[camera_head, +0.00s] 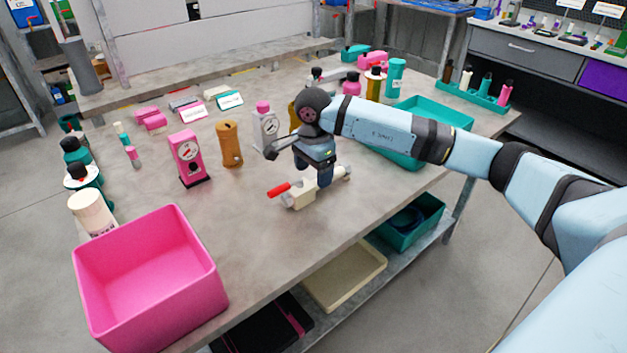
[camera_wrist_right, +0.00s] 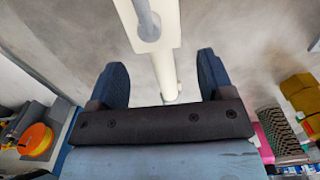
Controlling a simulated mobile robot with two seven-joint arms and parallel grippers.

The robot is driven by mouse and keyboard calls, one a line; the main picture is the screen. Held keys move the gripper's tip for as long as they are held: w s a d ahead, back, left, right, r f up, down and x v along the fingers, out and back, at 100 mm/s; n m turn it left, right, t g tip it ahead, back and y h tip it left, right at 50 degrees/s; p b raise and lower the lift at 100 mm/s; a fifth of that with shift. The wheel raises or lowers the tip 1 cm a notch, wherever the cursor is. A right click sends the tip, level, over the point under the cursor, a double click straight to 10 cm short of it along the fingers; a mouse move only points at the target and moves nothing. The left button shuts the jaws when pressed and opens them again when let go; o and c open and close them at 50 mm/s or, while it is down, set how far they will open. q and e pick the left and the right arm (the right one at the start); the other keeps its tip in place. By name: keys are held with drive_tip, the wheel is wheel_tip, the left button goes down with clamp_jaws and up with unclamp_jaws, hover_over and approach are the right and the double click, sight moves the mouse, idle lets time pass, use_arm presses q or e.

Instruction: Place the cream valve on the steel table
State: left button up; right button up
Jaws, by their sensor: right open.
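The cream valve (camera_head: 302,197), with a red lever handle, appears to lie on the grey steel table (camera_head: 250,260) near its front edge. My right gripper (camera_head: 322,178) is just above the valve, pointing down, and partly hides it in the head view. In the right wrist view the cream valve (camera_wrist_right: 158,40) runs between the two blue fingers of the right gripper (camera_wrist_right: 164,80). The fingers are apart, with a gap on each side of the valve. My left gripper is not in view.
A pink bin (camera_head: 150,275) stands at the table's front left. A pink gauge block (camera_head: 187,158) and an orange cylinder (camera_head: 229,145) stand left of the valve. A teal tray (camera_head: 440,112) lies to the right, behind my arm. The table between valve and pink bin is clear.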

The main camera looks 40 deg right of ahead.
sight(313, 182)
use_arm(q)
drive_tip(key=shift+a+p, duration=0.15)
drive_tip(key=shift+p, duration=0.25)
use_arm(e)
wheel_tip(313, 182, up, 8)
drive_tip(key=shift+f, duration=0.15)
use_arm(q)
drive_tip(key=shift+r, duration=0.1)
